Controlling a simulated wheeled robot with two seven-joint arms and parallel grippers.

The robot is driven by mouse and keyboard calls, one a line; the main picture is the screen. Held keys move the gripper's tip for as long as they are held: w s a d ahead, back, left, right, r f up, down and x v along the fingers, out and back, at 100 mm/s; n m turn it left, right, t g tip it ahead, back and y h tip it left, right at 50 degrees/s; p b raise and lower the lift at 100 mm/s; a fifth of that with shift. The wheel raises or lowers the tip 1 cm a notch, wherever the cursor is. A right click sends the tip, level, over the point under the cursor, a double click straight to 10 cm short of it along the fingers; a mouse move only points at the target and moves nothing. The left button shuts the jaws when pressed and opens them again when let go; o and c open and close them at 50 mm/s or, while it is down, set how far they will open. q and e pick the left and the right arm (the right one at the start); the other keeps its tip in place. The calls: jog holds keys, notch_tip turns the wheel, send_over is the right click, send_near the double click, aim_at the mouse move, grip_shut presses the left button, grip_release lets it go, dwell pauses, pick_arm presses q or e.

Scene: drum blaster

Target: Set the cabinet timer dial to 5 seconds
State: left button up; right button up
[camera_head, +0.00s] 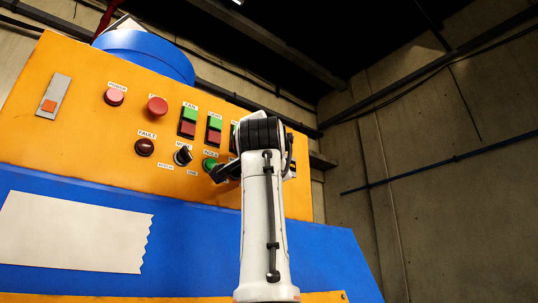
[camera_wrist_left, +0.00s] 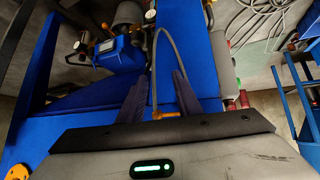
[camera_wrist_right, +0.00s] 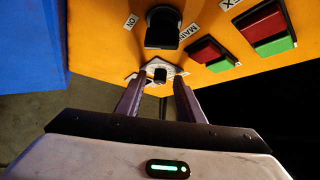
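The timer dial (camera_wrist_right: 160,75) shows in the right wrist view as a small black knob on a pale scale plate (camera_wrist_right: 148,70), set in the orange cabinet face. My right gripper (camera_wrist_right: 158,88) is open, with its fingertips to either side of the knob; I cannot tell whether they touch it. The pointer setting is too small to read. In the head view my right arm hides the dial and gripper, in front of the orange cabinet panel (camera_head: 75,140). My left gripper (camera_wrist_left: 157,82) is open and empty, away from the panel, and absent from the head view.
A black main switch (camera_wrist_right: 163,28) and a red and green button pair (camera_wrist_right: 268,28) stand close to the dial. A grey cable (camera_wrist_left: 165,45) loops near my left fingers.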

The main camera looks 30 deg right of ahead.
jog(key=b+v, duration=0.4)
jog(key=v, duration=0.6)
dwell(0.6)
